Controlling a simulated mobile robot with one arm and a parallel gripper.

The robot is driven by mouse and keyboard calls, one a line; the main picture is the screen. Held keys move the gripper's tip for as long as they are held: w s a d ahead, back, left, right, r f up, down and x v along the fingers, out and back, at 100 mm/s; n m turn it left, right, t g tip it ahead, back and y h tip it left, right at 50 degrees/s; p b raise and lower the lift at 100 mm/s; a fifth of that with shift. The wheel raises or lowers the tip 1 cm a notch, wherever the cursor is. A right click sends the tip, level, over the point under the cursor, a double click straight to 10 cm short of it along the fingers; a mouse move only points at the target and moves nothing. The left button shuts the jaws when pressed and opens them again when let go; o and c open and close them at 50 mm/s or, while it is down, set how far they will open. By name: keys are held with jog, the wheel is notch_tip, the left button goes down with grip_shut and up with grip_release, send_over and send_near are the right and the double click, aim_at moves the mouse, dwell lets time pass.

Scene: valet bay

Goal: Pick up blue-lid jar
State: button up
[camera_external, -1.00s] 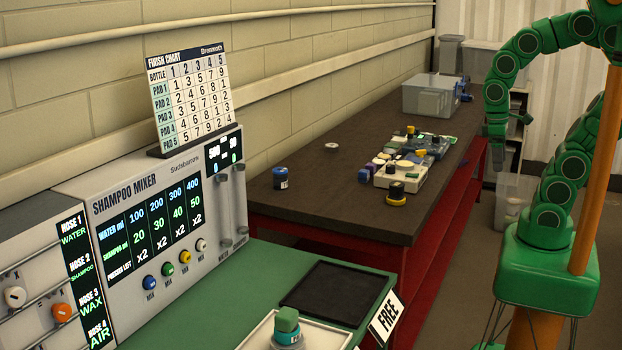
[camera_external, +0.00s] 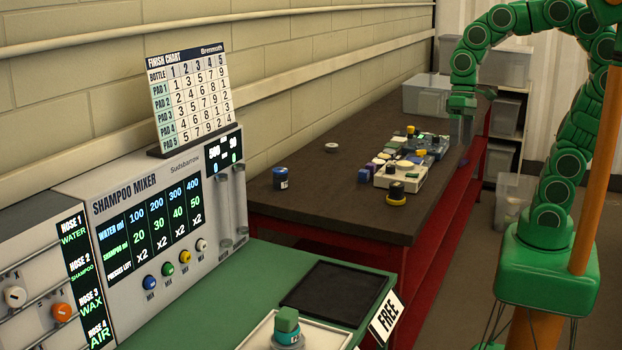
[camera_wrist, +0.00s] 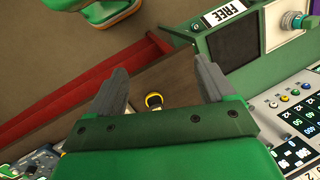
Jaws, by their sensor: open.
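A small dark jar with a blue band (camera_external: 280,178) stands upright at the left side of the brown tabletop in the external view. It is the likeliest blue-lid jar, but its lid colour is hard to tell. I cannot make it out in the wrist view. My gripper (camera_external: 462,118) is over the far right part of the tabletop, well away from this jar. In the wrist view my gripper (camera_wrist: 160,68) has its two grey fingers spread apart, with nothing held between them. A black-and-yellow round item (camera_wrist: 154,100) shows beyond the fingers.
Pale and blue sanding tools or blocks (camera_external: 403,172) crowd the middle right of the table. The black-and-yellow item (camera_external: 396,198) lies near its front edge. A grey bin (camera_external: 425,98) stands at the back. A white puck (camera_external: 331,146) lies near the wall. The shampoo mixer (camera_external: 160,225) stands at front left.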

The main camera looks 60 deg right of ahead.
jog(key=w+a+r+m+t+y, duration=0.1)
jog(key=w+a+r+m+y, duration=0.2)
jog(key=w, duration=0.7)
jog(key=w+a+m+t+y, duration=0.15)
jog(key=w+a+m, duration=0.25)
jog(key=w, duration=0.6)
jog(key=w+d+m+t+y, duration=0.2)
jog(key=w+m, duration=0.3)
jog(key=w, duration=0.6)
jog(key=w+d+m+t+y, duration=0.15)
jog(key=w+m, duration=0.35)
jog(key=w, duration=0.6)
jog(key=w+d+f+m+t, duration=0.45)
jog(key=w+d+m, duration=0.25)
jog(key=w, duration=0.4)
send_near(276, 180)
jog(key=shift+w+a+g+h, duration=0.2)
jog(key=shift+w, duration=0.35)
jog(key=shift+w+a+g+h, duration=0.15)
jog(key=shift+w+a+h, duration=0.1)
jog(key=shift+w, duration=0.35)
jog(key=shift+f, duration=0.2)
jog(key=shift+x, duration=1.2)
jog(key=shift+d+x, duration=0.2)
jog(key=shift+x, duration=2.45)
